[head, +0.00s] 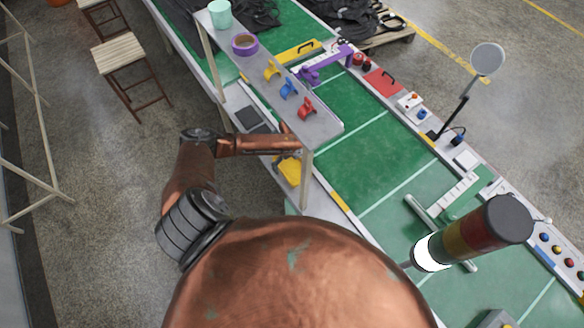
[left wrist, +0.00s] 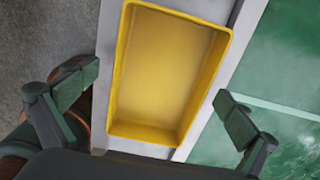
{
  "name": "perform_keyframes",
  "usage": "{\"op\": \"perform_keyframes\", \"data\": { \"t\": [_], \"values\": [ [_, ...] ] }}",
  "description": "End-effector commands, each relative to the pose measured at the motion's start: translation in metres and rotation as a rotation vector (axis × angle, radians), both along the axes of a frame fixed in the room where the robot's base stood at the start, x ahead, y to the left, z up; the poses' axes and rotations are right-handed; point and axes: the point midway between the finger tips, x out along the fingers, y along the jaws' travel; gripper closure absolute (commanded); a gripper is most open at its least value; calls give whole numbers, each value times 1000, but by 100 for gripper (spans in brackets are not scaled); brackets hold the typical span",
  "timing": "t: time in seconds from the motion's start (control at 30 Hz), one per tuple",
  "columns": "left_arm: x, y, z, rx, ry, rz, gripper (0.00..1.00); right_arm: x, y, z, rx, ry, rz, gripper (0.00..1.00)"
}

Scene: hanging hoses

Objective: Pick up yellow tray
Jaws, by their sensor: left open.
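The yellow tray (left wrist: 170,75) is a rectangular, open-topped box with raised walls, empty, on a pale grey surface. It fills the middle of the left wrist view. In the head view only part of the yellow tray (head: 289,171) shows, below the grey shelf and beside its post. My left gripper (left wrist: 158,90) is open and empty, its two fingers apart on either side of the tray and not seen touching it. In the head view the left forearm reaches right toward the tray; its gripper is largely hidden by the shelf. My right gripper is out of view.
The raised grey shelf (head: 325,127) and its post (head: 305,180) stand close to my left arm. It holds colored clamps, purple tape (head: 244,44) and a mint cup (head: 220,13). A striped signal light (head: 470,235) stands at right.

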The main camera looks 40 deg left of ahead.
Motion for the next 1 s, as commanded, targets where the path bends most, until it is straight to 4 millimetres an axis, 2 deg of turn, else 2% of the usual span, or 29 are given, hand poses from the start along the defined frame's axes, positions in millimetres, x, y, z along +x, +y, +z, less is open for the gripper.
{"op": "perform_keyframes", "data": {
  "t": [0.1, 0.27, 0.6, 0.93, 1.0],
  "values": [
    [0, 0, -4, 0, 0, 0, 0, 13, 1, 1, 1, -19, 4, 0],
    [0, 0, -4, 0, 0, 0, 0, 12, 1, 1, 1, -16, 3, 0],
    [0, 0, -4, 0, 0, 0, 23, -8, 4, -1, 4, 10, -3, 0],
    [0, 0, -4, 0, 0, 0, 46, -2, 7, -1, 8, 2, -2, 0],
    [0, 0, -3, 0, -1, 0, 46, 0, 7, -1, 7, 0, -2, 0]
  ]
}}
